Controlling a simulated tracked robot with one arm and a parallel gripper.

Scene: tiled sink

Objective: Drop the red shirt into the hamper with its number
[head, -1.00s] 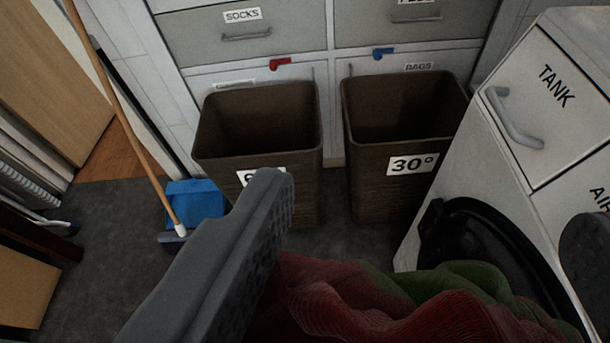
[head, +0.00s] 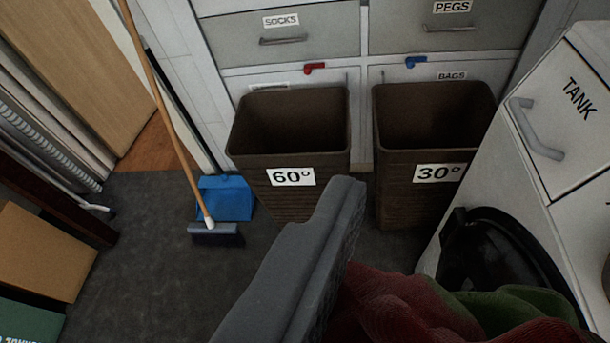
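Two brown hampers stand ahead, both looking empty as far as I can see in. The left hamper (head: 285,203) carries a 60° label (head: 291,177). The right hamper (head: 400,205) carries a 30° label (head: 439,173). The shirt is nearer to me than both hampers.
Grey drawers (head: 280,35) with a red hook (head: 315,68) and a blue hook (head: 415,61) stand behind the hampers. A blue dustpan (head: 226,198) and a broom (head: 180,140) are at left. A white TANK cabinet (head: 540,150) and black round lid (head: 490,265) crowd the right.

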